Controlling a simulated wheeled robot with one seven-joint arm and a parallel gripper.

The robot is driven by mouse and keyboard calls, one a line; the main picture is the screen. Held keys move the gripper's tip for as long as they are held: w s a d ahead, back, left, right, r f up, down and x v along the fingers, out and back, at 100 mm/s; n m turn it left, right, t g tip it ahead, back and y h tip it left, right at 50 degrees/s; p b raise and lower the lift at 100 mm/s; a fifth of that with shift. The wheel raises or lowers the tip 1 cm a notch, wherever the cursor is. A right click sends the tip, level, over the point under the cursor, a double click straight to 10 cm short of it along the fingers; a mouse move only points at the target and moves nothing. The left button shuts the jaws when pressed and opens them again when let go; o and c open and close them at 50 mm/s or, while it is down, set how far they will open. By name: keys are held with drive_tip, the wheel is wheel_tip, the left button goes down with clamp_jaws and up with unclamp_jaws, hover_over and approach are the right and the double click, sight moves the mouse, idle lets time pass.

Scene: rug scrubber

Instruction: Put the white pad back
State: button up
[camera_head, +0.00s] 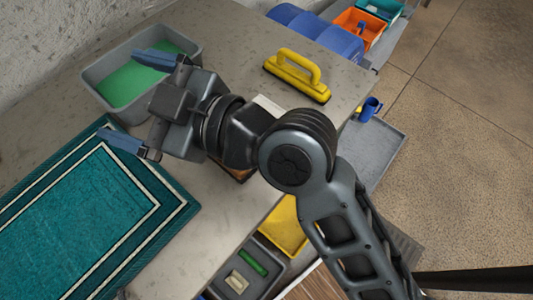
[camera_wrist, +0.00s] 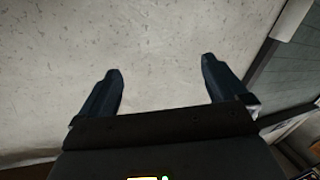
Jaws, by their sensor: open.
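My gripper (camera_head: 122,95) is open and empty above the table between the grey tub and the teal rug. In the wrist view its two fingers (camera_wrist: 160,65) stand apart over bare speckled tabletop. A pale, whitish flat piece (camera_head: 267,104) lies on the table behind my arm, partly hidden by it. A small cream block (camera_head: 237,281) lies in a dark grey tray (camera_head: 262,254) at the bottom, beside a green block (camera_head: 252,262). I cannot tell for sure which of the two is the white pad.
A grey tub (camera_head: 197,52) with a green bottom stands near the gripper. The teal rug (camera_head: 75,225) lies at left. A yellow-handled tool (camera_head: 299,75) lies at the back. Blue rolls (camera_head: 315,33), an orange bin (camera_head: 360,25) and a blue mug (camera_head: 370,108) are farther right.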

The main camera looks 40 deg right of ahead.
drive_tip(key=s+d+f+m+h, duration=0.2)
drive_tip(key=s+f+m, duration=0.1)
drive_tip(key=s, duration=0.1)
drive_tip(key=s+d+f+m+h, duration=0.2)
drive_tip(key=s+d+f, duration=0.1)
drive_tip(key=s, duration=0.1)
drive_tip(key=s+d+f+m+h, duration=0.2)
drive_tip(key=s+d+f+m, duration=0.1)
drive_tip(key=s+f, duration=0.1)
drive_tip(key=shift+s+d+m+h, duration=0.3)
drive_tip(key=shift+s+h, duration=0.1)
drive_tip(key=shift+s, duration=0.1)
drive_tip(key=s+d+h, duration=0.1)
drive_tip(key=s+d, duration=0.4)
drive_tip(key=s, duration=0.3)
drive_tip(key=s+d+m, duration=0.1)
drive_tip(key=s+d, duration=0.3)
drive_tip(key=s, duration=0.4)
drive_tip(key=shift+s+d+h, duration=0.25)
drive_tip(key=shift+d+h, duration=0.1)
drive_tip(key=shift+h, duration=0.05)
